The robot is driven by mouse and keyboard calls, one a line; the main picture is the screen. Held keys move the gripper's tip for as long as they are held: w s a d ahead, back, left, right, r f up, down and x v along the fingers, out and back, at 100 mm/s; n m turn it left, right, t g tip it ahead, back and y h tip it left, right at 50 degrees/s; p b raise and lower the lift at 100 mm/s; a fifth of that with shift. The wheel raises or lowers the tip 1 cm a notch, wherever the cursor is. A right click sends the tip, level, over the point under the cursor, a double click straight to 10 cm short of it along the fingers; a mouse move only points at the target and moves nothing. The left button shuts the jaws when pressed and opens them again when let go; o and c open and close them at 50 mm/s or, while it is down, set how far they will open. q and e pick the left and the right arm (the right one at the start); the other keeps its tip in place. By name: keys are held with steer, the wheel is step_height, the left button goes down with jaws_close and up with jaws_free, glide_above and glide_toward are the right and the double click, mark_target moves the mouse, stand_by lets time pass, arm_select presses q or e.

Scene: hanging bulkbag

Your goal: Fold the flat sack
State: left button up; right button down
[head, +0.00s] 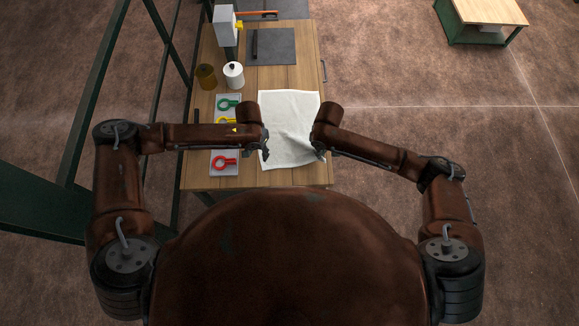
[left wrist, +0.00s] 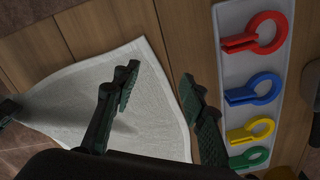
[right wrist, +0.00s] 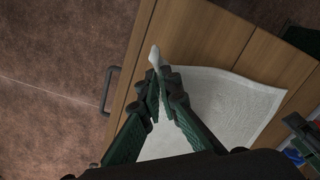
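The flat white sack (head: 288,110) lies on the wooden table in the head view, with creases near its right side. It also shows in the left wrist view (left wrist: 150,110) and the right wrist view (right wrist: 230,100). My left gripper (head: 265,152) is at the sack's near left edge. Its fingers are apart in the left wrist view (left wrist: 158,82), with nothing between them. My right gripper (head: 321,153) is at the near right corner. In the right wrist view its fingertips (right wrist: 162,78) are closed on the sack, and a bit of white cloth pokes out beyond them.
A grey tray (head: 212,160) with several coloured ring-handled clips lies left of the sack. A white bottle (head: 234,76) and an amber jar (head: 206,76) stand behind it. A dark grey mat (head: 285,48) lies farther back. The table's right edge is close to the sack.

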mark_target(266, 164)
arm_select(q)
steer(key=shift+s+d+r, duration=0.2)
steer(key=shift+d+r, duration=0.05)
steer(key=shift+d, duration=0.2)
steer(key=shift+c, duration=1.2)
step_height(266, 164, up, 5)
steer(key=s+d+n, duration=0.1)
steer(key=d, duration=0.1)
steer(key=shift+a+f, duration=0.15)
steer(key=shift+f, duration=4.95)
steer(key=shift+s, duration=0.1)
steer(key=shift+c, duration=0.3)
steer(key=shift+f, duration=0.1)
jaws_close()
steer(key=shift+r, duration=2.55)
